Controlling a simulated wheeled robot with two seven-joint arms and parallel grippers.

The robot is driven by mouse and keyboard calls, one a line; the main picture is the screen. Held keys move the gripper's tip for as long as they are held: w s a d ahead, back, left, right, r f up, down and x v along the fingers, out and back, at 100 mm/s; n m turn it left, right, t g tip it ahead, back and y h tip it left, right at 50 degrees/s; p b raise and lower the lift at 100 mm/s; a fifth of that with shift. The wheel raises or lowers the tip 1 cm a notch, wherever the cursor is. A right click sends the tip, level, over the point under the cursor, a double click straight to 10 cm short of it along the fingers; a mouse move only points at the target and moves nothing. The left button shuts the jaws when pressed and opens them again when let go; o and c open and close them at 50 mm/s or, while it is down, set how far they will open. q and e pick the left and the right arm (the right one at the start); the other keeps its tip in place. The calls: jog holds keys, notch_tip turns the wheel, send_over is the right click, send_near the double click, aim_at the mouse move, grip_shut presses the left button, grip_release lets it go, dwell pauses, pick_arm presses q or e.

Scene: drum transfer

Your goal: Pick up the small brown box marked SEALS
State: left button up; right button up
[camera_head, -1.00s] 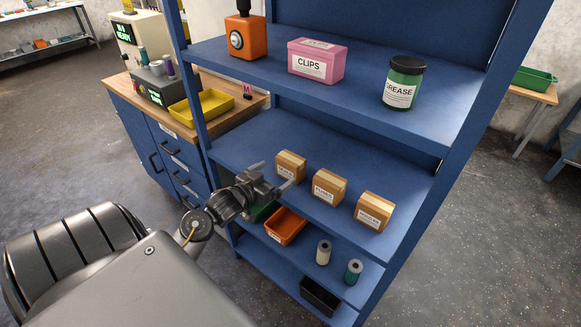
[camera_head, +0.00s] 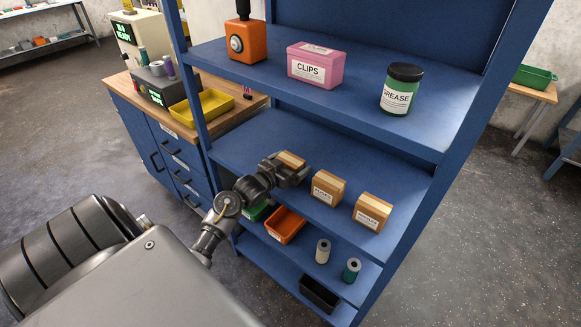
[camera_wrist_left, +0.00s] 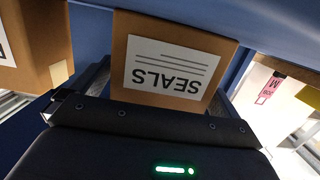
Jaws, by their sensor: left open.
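The small brown SEALS box (camera_head: 291,158) stands on the middle shelf, the leftmost of three similar boxes. In the head view my left gripper (camera_head: 292,171) is in front of it and hides most of its label. In the left wrist view the SEALS box (camera_wrist_left: 174,62) shows its white label upside down, very close to the camera. My open left gripper (camera_wrist_left: 165,100) has a finger on each side of the box. I cannot tell whether the fingers touch it. My right gripper is not in view.
Two more brown boxes stand to the right, a middle one (camera_head: 327,188) and a right one (camera_head: 371,212). The upper shelf holds a pink CLIPS box (camera_head: 316,65) and a GREASE jar (camera_head: 401,90). An orange bin (camera_head: 285,226) sits on the shelf below.

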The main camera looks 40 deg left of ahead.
pick_arm(q)
jog(key=shift+s, duration=0.1)
jog(key=shift+c, duration=0.4)
jog(key=c, duration=1)
